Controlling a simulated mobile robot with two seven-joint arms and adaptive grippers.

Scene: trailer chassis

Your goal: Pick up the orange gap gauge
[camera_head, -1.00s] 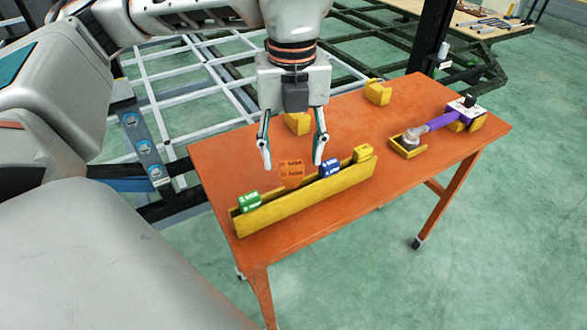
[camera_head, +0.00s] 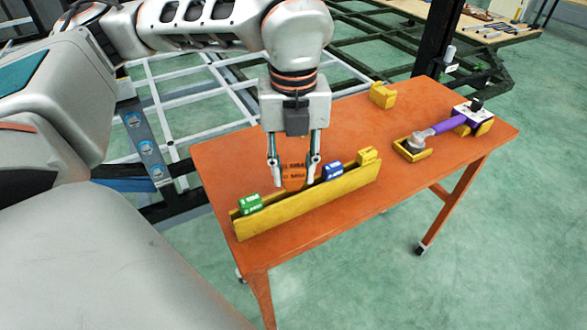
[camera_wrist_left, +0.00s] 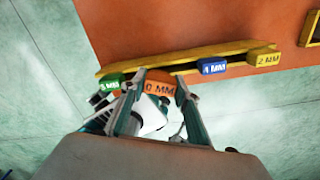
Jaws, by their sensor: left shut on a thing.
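The orange gap gauge (camera_head: 293,176) stands in the long yellow rack (camera_head: 310,204), between the green gauge (camera_head: 249,204) and the blue gauge (camera_head: 332,171). My left gripper (camera_head: 294,184) points down and is shut on the orange gauge, one finger on each side of it. In the left wrist view the orange gauge (camera_wrist_left: 160,88) shows between the fingertips, with part of its marking, "MM", readable. I cannot tell whether it has left the rack. My right gripper is not in view.
A yellow gauge (camera_head: 367,156) sits at the rack's right end. The orange table (camera_head: 400,100) also bears a yellow block (camera_head: 382,95) and a purple-handled tool (camera_head: 445,127) on yellow holders at right. The table's middle is clear.

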